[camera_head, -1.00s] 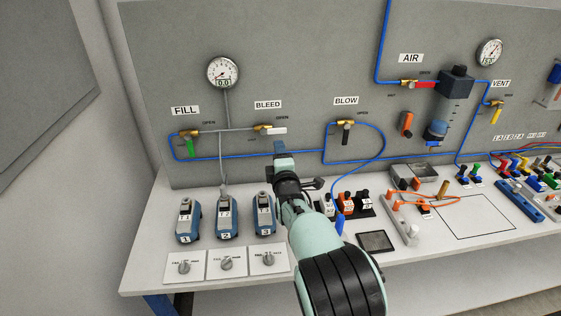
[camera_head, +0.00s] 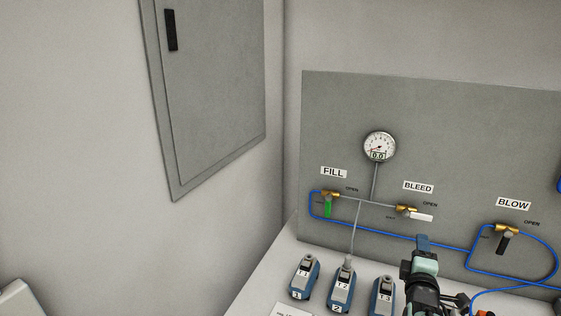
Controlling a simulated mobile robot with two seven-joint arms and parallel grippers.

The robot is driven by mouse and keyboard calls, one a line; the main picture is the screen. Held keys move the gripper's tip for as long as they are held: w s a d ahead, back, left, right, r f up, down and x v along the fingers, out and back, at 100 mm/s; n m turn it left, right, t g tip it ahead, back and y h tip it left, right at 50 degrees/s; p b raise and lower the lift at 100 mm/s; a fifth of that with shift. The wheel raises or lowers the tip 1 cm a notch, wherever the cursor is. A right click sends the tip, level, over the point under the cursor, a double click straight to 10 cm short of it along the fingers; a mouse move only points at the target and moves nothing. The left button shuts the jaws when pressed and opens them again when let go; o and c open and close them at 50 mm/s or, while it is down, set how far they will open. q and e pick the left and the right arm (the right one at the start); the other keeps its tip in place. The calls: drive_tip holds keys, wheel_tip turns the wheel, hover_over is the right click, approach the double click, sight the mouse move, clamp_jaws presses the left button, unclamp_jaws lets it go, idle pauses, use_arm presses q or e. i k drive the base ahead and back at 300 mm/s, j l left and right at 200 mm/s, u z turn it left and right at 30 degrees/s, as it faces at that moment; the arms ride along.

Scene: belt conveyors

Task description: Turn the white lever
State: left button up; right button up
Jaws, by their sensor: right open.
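The white lever (camera_head: 421,217) sits on the brass BLEED valve (camera_head: 404,209) on the grey panel and points right, roughly level. My right gripper (camera_head: 423,243) shows at the lower right, below the white lever in the picture. It is open, and I see nothing between its fingers. It looks apart from the lever, though the depth between them is hard to judge. My left gripper is not in the picture.
A green lever (camera_head: 327,208) is on the FILL valve and a black lever (camera_head: 504,244) on the BLOW valve. A gauge (camera_head: 379,146) is above. Blue-grey units (camera_head: 305,277) stand on the bench below. Blue hose (camera_head: 388,231) runs behind the gripper. A wall cabinet (camera_head: 212,90) is at left.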

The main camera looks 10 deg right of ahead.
sight(406, 213)
drive_tip(key=k, duration=1)
